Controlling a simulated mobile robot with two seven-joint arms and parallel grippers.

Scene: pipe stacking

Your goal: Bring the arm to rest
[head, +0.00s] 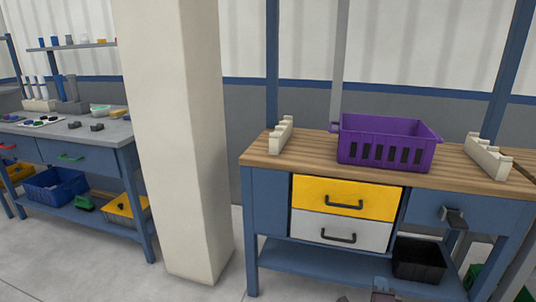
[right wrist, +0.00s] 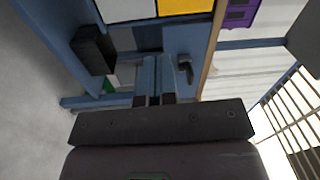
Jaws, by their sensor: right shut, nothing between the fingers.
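My right gripper (head: 382,285) shows only in part at the bottom edge of the head view, low in front of the workbench. Its fingers also show in the right wrist view (right wrist: 157,78), close together, with nothing held between them. My left gripper is in neither view.
A wooden-topped workbench (head: 290,160) carries a purple crate (head: 385,150) between two notched cream holders (head: 281,134) (head: 488,157). Below are yellow and white drawers and a black bin (head: 418,260). A cream pillar (head: 180,150) stands left, before another bench (head: 110,135). Open floor lies between.

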